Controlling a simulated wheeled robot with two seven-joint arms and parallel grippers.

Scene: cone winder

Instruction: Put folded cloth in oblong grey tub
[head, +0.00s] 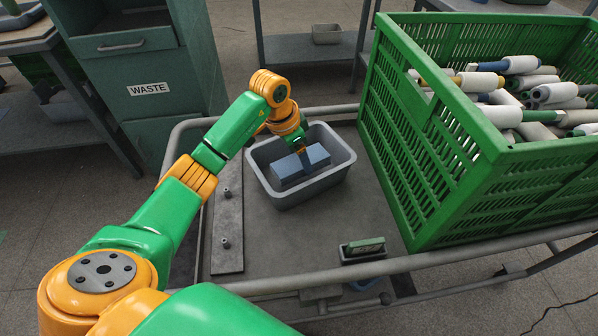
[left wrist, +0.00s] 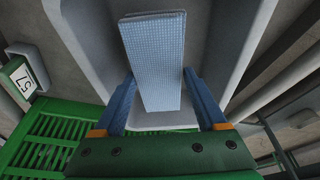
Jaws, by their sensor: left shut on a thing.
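The folded cloth (head: 287,169) is a light blue block inside the rim of the oblong grey tub (head: 338,174). My left gripper (head: 304,158) reaches down into the tub and is shut on the cloth. In the left wrist view the checked blue cloth (left wrist: 153,45) is between the two blue fingers of my left gripper (left wrist: 159,80), with the tub's pale wall (left wrist: 88,40) around it. I cannot tell whether the cloth touches the tub floor. My right gripper is not in view.
A large green crate (head: 425,165) full of cones and tubes stands to the right of the tub on the grey trolley (head: 285,240). A small dark holder (head: 363,249) lies near the front rail. A dark plate with pegs (head: 228,220) is at left. A WASTE cabinet (head: 150,110) stands behind.

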